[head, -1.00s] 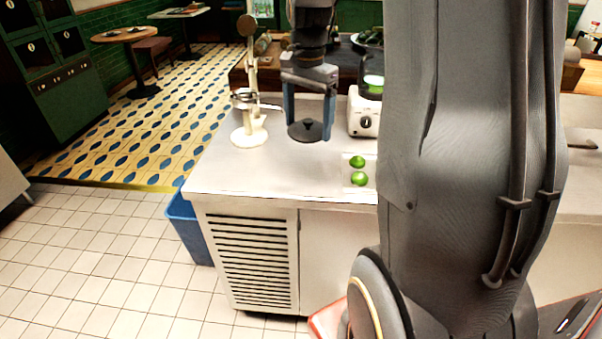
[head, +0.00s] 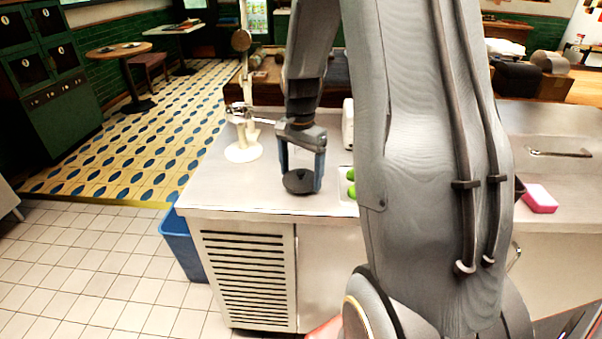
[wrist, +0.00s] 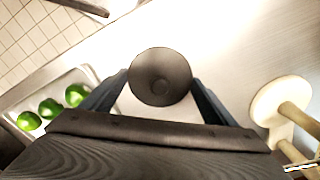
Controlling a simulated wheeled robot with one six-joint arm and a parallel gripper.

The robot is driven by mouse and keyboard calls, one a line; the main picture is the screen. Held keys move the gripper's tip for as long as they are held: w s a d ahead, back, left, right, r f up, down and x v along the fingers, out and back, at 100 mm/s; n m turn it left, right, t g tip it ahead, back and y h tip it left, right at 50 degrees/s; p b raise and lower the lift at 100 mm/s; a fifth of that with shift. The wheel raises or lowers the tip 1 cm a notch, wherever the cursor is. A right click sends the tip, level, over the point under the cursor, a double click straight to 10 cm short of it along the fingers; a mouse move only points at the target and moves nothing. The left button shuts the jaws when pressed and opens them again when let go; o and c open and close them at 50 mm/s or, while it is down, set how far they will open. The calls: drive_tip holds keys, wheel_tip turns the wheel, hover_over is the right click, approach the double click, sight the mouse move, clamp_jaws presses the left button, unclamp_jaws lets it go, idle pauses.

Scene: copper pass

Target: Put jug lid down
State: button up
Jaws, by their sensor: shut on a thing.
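The jug lid (head: 301,182) is a dark round disc with a raised knob in its middle. My gripper (head: 301,177) points down over the steel counter and is shut on the lid. In the wrist view the lid (wrist: 160,77) sits between my two fingertips. In the head view it is at or just above the counter top; I cannot tell whether it touches. The jug itself is mostly hidden behind my arm; only a white edge of its blender base (head: 348,124) shows.
A cream stand (head: 243,152) is left of my gripper. Green limes (wrist: 50,108) lie in a shallow tray (wrist: 84,74) on the other side. A pink sponge (head: 540,198) lies far right. A blue bin (head: 183,245) stands below.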

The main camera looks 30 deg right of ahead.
sight(300, 172)
drive_tip(key=shift+f, duration=0.4)
drive_tip(key=o, duration=1)
drive_tip(key=shift+f, duration=0.1)
wheel_tip(300, 172, up, 11)
drive_tip(key=shift+f+b, duration=0.1)
drive_tip(key=shift+b, duration=1.15)
drive_tip(key=s+a+f+n, duration=0.3)
drive_tip(key=s+a+n, duration=0.1)
drive_tip(key=s+a, duration=0.1)
drive_tip(key=s+a+f+n, duration=0.3)
drive_tip(key=s+a+n, duration=0.2)
drive_tip(key=s+a+f+n+t, duration=0.1)
drive_tip(key=s+a+f+n, duration=0.2)
drive_tip(key=s+a+n, duration=0.1)
drive_tip(key=shift+s+a+f+n, duration=0.1)
drive_tip(key=shift+s+a+n, duration=0.2)
drive_tip(key=shift+s+a, duration=0.3)
